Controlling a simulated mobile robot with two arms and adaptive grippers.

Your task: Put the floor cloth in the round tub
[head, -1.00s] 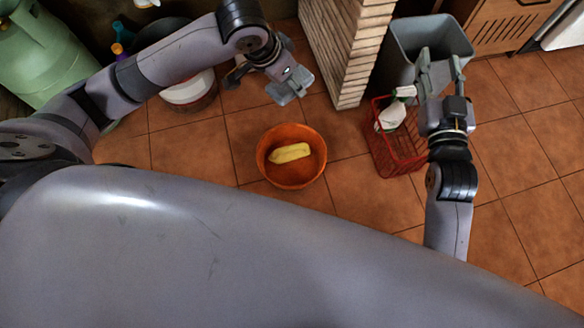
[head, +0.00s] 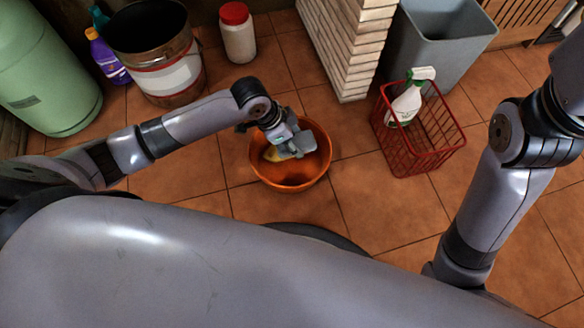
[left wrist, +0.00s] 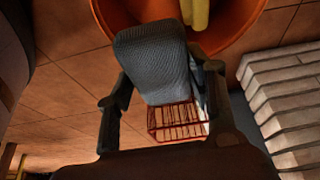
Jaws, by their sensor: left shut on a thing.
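The round orange tub (head: 292,181) stands on the tiled floor. A yellow thing (head: 271,154) lies in it and also shows in the left wrist view (left wrist: 195,12). My left gripper (head: 287,138) is over the tub, shut on a grey, finely textured piece that looks like the floor cloth (head: 303,142). In the left wrist view the cloth (left wrist: 155,62) sticks out from between the fingers, in front of the tub's rim (left wrist: 118,28). I cannot tell whether the cloth touches the tub. My right gripper is out of view; only its arm shows at the right.
A red basket (head: 405,160) with a spray bottle (head: 405,104) stands right of the tub. Behind are a grey bin (head: 440,50), a brick pillar (head: 345,45), a white jar with a red lid (head: 238,38), a large bucket (head: 165,78) and a green gas cylinder (head: 45,75).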

